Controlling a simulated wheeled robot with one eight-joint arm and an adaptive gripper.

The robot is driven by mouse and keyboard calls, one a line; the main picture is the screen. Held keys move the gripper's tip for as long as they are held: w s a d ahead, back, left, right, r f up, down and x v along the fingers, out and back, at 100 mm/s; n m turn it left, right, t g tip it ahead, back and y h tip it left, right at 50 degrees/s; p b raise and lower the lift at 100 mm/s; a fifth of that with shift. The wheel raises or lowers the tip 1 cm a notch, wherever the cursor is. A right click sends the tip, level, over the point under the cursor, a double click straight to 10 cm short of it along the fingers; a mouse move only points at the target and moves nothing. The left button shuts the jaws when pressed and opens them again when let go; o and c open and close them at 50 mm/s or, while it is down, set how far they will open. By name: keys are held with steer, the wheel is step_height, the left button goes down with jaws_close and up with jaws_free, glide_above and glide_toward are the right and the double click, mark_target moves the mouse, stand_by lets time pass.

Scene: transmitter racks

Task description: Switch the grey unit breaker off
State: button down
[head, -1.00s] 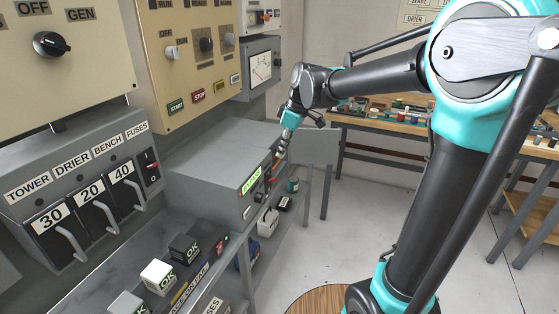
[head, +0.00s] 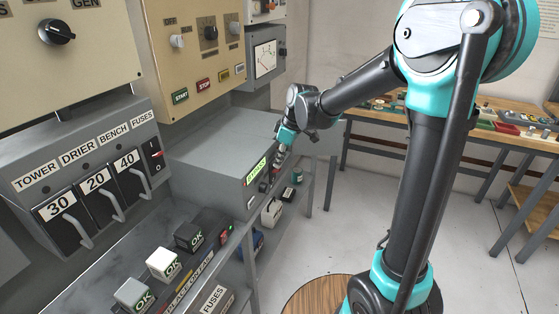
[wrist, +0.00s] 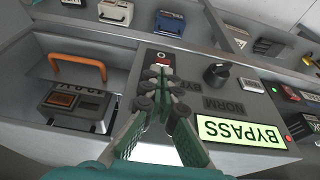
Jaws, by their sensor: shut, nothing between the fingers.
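The grey unit (head: 222,142) stands on the bench in the head view, with a lit green BYPASS label (head: 257,170) on its front. In the wrist view its front panel shows upside down, with the BYPASS label (wrist: 240,131), a black rotary knob (wrist: 217,74) and a small red-and-white switch (wrist: 163,59), which looks like the breaker. My gripper (wrist: 158,76) is shut and empty, its tips just in front of that switch and partly covering it. I cannot tell whether they touch. In the head view my gripper (head: 278,158) is at the unit's front, small and partly hidden.
An open bay with an orange handle (wrist: 80,68) lies beside the switch in the wrist view. A wooden bench (head: 470,130) is behind. The floor right of the shelf is clear.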

steer(key=shift+d+f+y, duration=0.1)
steer(key=shift+d+y, duration=0.1)
steer(key=shift+y, duration=0.1)
